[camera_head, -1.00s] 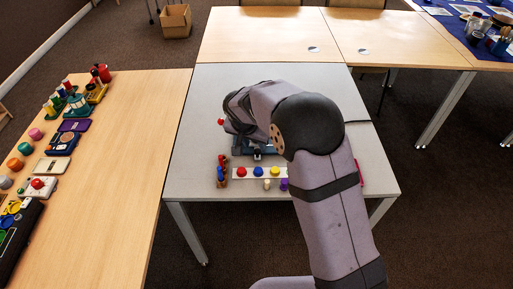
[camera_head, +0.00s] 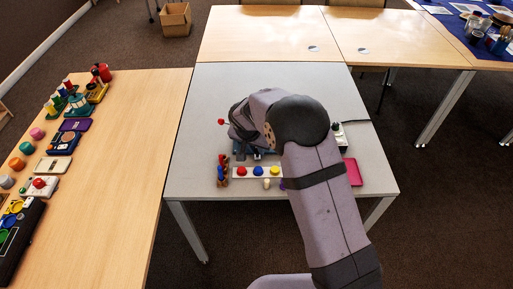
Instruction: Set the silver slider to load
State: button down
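A dark blue-grey device (camera_head: 239,155) sits on the grey table (camera_head: 190,150), behind the strip of coloured domes. My arm covers most of it. I cannot make out the silver slider or a load mark; they are hidden or too small to tell. A small red knob (camera_head: 221,121) sticks out to the left of my arm, and what it belongs to is hidden. My arm's far end bends down over the device. My gripper is hidden behind the arm, so its fingers do not show.
A white strip (camera_head: 248,177) with red, blue and yellow domes lies in front. Left of it stand small red and blue pegs (camera_head: 221,172). A pink tray (camera_head: 352,172) and a pale device (camera_head: 339,138) are right of my arm. The left table (camera_head: 130,170) holds several toys.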

jog(key=d+b, duration=0.1)
jog(key=d, duration=0.7)
jog(key=shift+d+b, duration=0.25)
jog(key=shift+b, duration=0.1)
jog(key=c, duration=1.6)
grip_release()
jog(key=shift+c, duration=0.2)
jog(key=shift+r, duration=0.1)
jog(key=b+v, duration=0.1)
jog(key=v, duration=0.6)
jog(key=shift+s+r, duration=0.1)
